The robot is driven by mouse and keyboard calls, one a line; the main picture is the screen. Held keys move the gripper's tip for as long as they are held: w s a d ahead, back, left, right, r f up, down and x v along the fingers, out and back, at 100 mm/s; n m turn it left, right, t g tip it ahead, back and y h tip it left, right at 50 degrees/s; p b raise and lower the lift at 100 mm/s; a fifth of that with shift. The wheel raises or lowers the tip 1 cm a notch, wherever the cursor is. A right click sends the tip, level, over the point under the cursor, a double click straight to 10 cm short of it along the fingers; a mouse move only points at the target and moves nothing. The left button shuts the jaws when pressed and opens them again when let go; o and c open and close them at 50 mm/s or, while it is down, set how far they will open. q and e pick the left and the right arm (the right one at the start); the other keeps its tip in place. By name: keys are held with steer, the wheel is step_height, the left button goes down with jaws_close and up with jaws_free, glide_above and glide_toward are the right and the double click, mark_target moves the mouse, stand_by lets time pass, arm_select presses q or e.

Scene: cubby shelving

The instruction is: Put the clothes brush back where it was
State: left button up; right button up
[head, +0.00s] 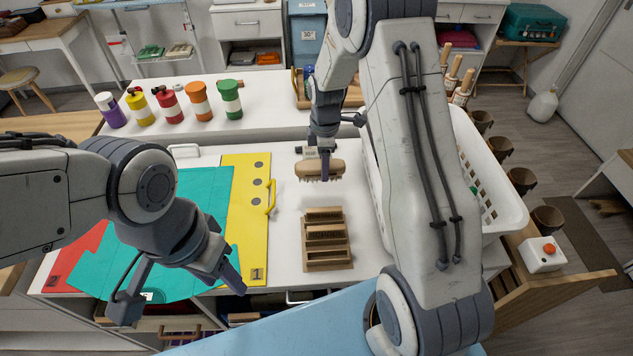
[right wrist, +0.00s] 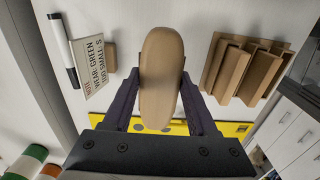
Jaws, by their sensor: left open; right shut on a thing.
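The clothes brush (head: 320,171), with a light wooden back and bristles facing down, is in the middle of the head view. My right gripper (head: 324,158) is shut on it and holds it above the white table, beyond the slotted wooden rack (head: 326,262). In the right wrist view the brush's oval wooden back (right wrist: 162,75) sits between both fingers, and the rack (right wrist: 232,70) lies to its right. No brush shows in the rack. My left gripper (head: 182,298) is open and empty over the teal folder (head: 205,200).
A yellow folder (head: 240,220) lies left of the rack, and a white basket (head: 490,170) stands right. Several coloured jars (head: 170,105) line the back left. A small lettered sign (right wrist: 92,62) and a marker (right wrist: 63,50) are near the brush.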

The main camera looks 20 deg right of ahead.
step_height(320, 180, down, 5)
steer(key=shift+p, duration=0.4)
steer(key=shift+a+f, duration=0.1)
steer(key=shift+f, duration=0.05)
steer(key=o, duration=1.2)
steer(key=shift+f, duration=0.15)
